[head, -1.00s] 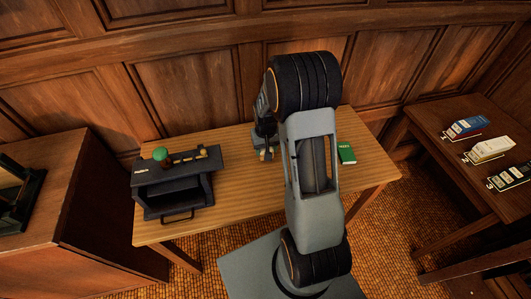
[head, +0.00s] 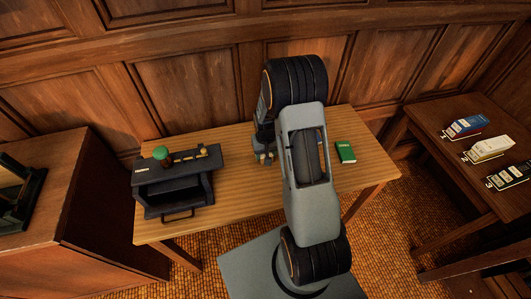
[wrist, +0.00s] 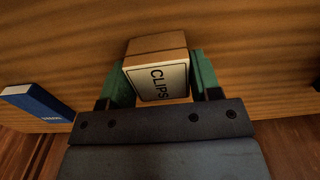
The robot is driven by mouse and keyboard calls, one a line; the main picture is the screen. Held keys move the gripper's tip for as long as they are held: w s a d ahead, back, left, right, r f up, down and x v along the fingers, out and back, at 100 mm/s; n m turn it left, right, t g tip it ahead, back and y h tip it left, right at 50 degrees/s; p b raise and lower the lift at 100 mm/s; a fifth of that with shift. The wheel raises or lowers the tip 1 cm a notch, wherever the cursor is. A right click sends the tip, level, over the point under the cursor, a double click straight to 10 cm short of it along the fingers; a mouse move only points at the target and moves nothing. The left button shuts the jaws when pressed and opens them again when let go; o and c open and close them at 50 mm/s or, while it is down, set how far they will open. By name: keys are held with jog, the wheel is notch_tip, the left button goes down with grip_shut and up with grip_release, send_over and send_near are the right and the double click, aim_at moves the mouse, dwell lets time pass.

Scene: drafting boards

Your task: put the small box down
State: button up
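The small box (wrist: 158,72) is tan with a white label reading CLIPS. In the wrist view it sits between the green fingers of my gripper (wrist: 163,88), which press on both its sides. In the head view my gripper (head: 264,157) is low over the wooden table (head: 240,190), left of my arm. The box is too small and dark there to make out. I cannot tell whether its underside touches the table.
A black organizer (head: 176,180) with an open front and small items on top stands at the left. A green book-like box (head: 345,152) lies right of my arm. A blue box (wrist: 38,106) shows in the wrist view. Bare tabletop lies between organizer and gripper.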

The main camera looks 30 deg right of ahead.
aim_at(264, 154)
jog(key=o, duration=0.4)
notch_tip(264, 154, up, 14)
jog(key=s+a+r+t, duration=0.1)
jog(key=s+a+r, duration=0.2)
jog(key=s, duration=0.2)
jog(key=s+a+r+n+t, duration=0.1)
jog(key=s+a+r, duration=0.2)
jog(key=s, duration=0.3)
jog(key=s+a+r+n+t, duration=0.1)
jog(key=s+a+r, duration=0.2)
jog(key=s+r, duration=0.1)
jog(key=shift+s+a+r+t, duration=0.3)
jog(key=shift+s+a+t, duration=0.1)
jog(key=shift+s, duration=0.25)
jog(key=shift+o, duration=0.4)
